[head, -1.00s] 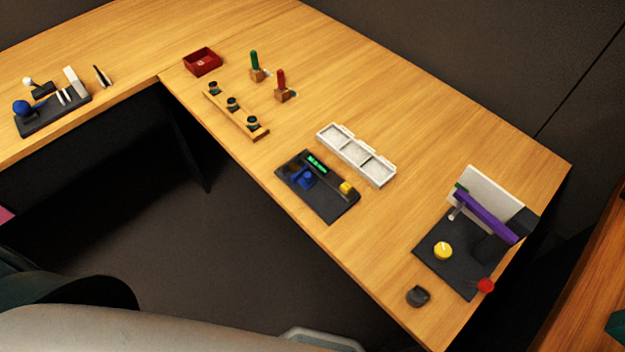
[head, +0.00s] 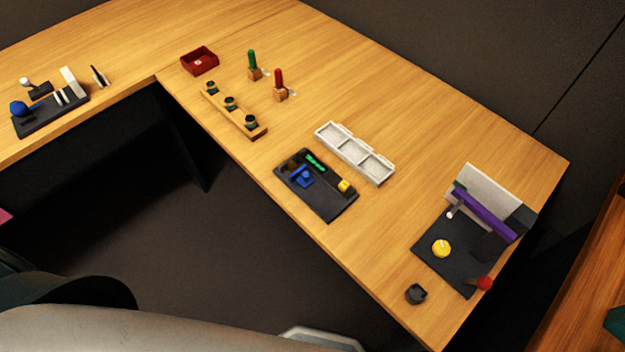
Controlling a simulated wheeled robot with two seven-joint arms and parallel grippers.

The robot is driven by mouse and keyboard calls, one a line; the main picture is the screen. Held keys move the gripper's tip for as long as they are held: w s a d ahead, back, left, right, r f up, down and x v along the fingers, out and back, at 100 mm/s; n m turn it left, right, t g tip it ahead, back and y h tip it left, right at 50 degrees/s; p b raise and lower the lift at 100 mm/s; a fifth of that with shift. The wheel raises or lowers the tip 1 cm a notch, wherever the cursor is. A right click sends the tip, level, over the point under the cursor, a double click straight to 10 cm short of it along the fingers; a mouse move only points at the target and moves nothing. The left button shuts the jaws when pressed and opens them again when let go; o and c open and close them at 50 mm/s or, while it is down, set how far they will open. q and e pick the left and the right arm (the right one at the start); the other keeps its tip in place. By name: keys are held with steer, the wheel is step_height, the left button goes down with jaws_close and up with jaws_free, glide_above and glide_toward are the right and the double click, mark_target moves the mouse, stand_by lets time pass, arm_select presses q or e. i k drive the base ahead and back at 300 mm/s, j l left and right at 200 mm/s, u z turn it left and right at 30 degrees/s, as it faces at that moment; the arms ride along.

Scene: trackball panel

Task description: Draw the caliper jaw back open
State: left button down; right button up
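A dark board (head: 325,205) lies near the front edge of the table's right wing. It carries a blue piece (head: 302,177), a green piece (head: 316,162) and a yellow block (head: 345,186). It may be the caliper, but the parts are too small to tell which is the jaw or how far open it stands. Another dark board (head: 430,262) at the right carries a purple bar (head: 484,214), a yellow round knob (head: 441,248) and a red knob (head: 485,283). Neither of my grippers is in view.
A white tray (head: 341,144) with three compartments lies behind the middle board. A wooden rack (head: 240,122), a red box (head: 199,61), and green (head: 252,61) and red (head: 279,80) handled tools stand farther back. A trackball panel (head: 45,118) is at far left. The table's back right is clear.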

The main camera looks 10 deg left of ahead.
mark_target(303, 176)
steer(key=k+l+z, duration=0.1)
steer(key=k+l, duration=0.55)
steer(key=k, duration=0.1)
